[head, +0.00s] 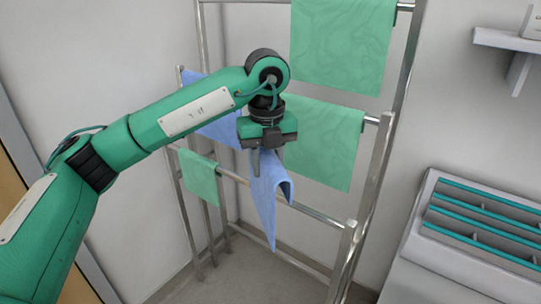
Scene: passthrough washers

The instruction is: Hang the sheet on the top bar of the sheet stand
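A light blue sheet (266,195) hangs down from my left gripper (265,160) in the head view. Its upper end is between the fingers, and it tapers to a low point in front of a lower bar. I cannot tell whether it touches that bar. The metal sheet stand (378,165) rises behind the gripper, with bars at several heights. Its top bar (245,2) is at the upper edge of the picture, above and behind the gripper. A green sheet (342,45) covers the right part of that bar; the left part is bare. My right gripper is not in view.
Another green sheet (320,145) hangs on a middle bar, and a small green one (199,178) on a lower bar at left. A second blue sheet (225,128) hangs partly behind my arm. A grey slotted unit (425,250) and a wall shelf (508,42) stand at right.

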